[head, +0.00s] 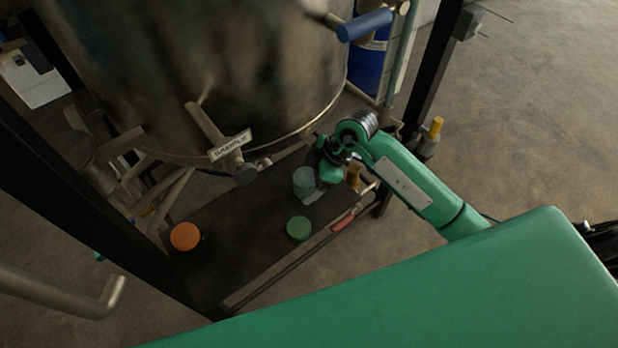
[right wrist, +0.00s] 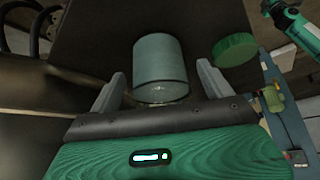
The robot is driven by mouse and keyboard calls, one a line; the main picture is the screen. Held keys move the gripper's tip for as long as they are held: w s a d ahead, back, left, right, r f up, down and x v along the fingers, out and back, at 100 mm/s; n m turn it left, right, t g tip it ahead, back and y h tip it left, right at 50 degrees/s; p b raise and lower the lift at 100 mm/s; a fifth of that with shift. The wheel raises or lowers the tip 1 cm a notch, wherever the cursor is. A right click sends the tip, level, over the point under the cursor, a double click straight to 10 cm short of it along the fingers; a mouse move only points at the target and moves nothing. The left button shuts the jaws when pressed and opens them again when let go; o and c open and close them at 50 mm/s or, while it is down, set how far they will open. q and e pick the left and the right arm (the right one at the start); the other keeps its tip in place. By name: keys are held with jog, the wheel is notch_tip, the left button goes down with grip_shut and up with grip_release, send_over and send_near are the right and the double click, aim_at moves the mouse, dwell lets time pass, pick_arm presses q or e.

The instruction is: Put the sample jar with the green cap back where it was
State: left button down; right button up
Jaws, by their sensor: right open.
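A pale grey-blue cylindrical jar (head: 304,182) stands on the dark shelf below the tank. Its top is partly hidden by my right gripper in the head view. In the right wrist view the jar (right wrist: 160,66) lies between the open fingers of my right gripper (right wrist: 161,84), with a gap on either side. A green cap (head: 298,228) is on the shelf, nearer than the jar; it shows as a ridged disc (right wrist: 234,49) in the right wrist view. I cannot tell whether anything is under it. A green arm part with a dark end, perhaps my left gripper (right wrist: 268,8), shows at the upper right.
An orange-capped container (head: 185,237) stands at the shelf's left end. A sampling valve (head: 228,150) with a label hangs from the tank (head: 200,70) above the shelf (head: 250,245). A red-gripped rail (head: 343,222) runs along the front edge. A dark post rises at the left.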

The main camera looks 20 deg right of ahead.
jog(key=b+v, duration=0.2)
jog(key=v, duration=1)
jog(key=shift+f, duration=0.1)
